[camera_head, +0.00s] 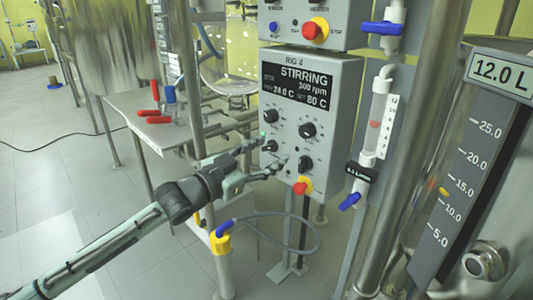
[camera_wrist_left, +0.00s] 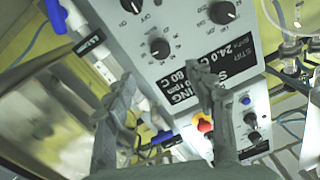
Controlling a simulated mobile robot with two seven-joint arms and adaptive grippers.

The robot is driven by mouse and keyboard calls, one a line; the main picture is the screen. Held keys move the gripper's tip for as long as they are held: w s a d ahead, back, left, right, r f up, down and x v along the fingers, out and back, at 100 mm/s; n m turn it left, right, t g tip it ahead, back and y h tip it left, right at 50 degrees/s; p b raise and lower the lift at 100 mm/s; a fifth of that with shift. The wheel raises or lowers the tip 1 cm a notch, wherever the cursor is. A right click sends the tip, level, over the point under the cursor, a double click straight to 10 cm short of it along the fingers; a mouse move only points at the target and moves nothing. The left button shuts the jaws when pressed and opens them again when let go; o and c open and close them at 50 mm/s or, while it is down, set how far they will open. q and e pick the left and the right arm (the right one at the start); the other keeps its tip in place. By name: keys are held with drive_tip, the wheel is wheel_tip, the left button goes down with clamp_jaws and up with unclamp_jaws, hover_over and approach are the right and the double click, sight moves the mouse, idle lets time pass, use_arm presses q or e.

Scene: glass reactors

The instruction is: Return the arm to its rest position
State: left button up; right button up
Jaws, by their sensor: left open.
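My left arm (camera_head: 110,240) reaches in from the lower left of the head view. Its left gripper (camera_head: 274,154) is open in front of the lower knobs of the grey RIG 4 control box (camera_head: 336,125). Nothing shows between its fingers. In the left wrist view the two fingers of the gripper (camera_wrist_left: 160,88) stand apart, with the box (camera_wrist_left: 125,50) and its black knobs close beyond them. I cannot tell whether a fingertip touches the box. The display reads STIRRING, 24.0 C and SET 80 C. My right gripper is not in view.
A red-and-yellow stop button (camera_head: 301,187) sits at the box's lower edge. Right of it are a flow tube (camera_head: 378,115) with blue valves and a steel post (camera_head: 415,130). A bench (camera_head: 130,105) with red handles stands left. A yellow fitting (camera_head: 220,243) with a hose is below the gripper. Floor at left is open.

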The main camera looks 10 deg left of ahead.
use_arm(q)
drive_tip(key=shift+s+f, duration=0.1)
drive_tip(key=s+a+f+n+g+y, duration=0.1)
drive_tip(key=s+a+f+n+y, duration=0.15)
drive_tip(key=f, duration=0.65)
drive_tip(key=s+a+f+n+g+y, duration=0.1)
drive_tip(key=s+a+f+g+y, duration=0.2)
drive_tip(key=f, duration=0.6)
drive_tip(key=s+a+f+n+y, duration=0.2)
drive_tip(key=s+f, duration=0.2)
drive_tip(key=f, duration=0.5)
drive_tip(key=s+a+f+n+g+y, duration=0.1)
drive_tip(key=s+a+f+g, duration=0.3)
drive_tip(key=s+f, duration=0.4)
drive_tip(key=s+a+f+n+g+y, duration=0.2)
drive_tip(key=s+a+f+g, duration=0.2)
drive_tip(key=s+f, duration=0.5)
drive_tip(key=s, duration=0.7)
drive_tip(key=shift+s+a+f+y, duration=0.15)
drive_tip(key=shift+a+f+y, duration=0.05)
drive_tip(key=shift+f+y, duration=0.15)
drive_tip(key=shift+r, duration=0.1)
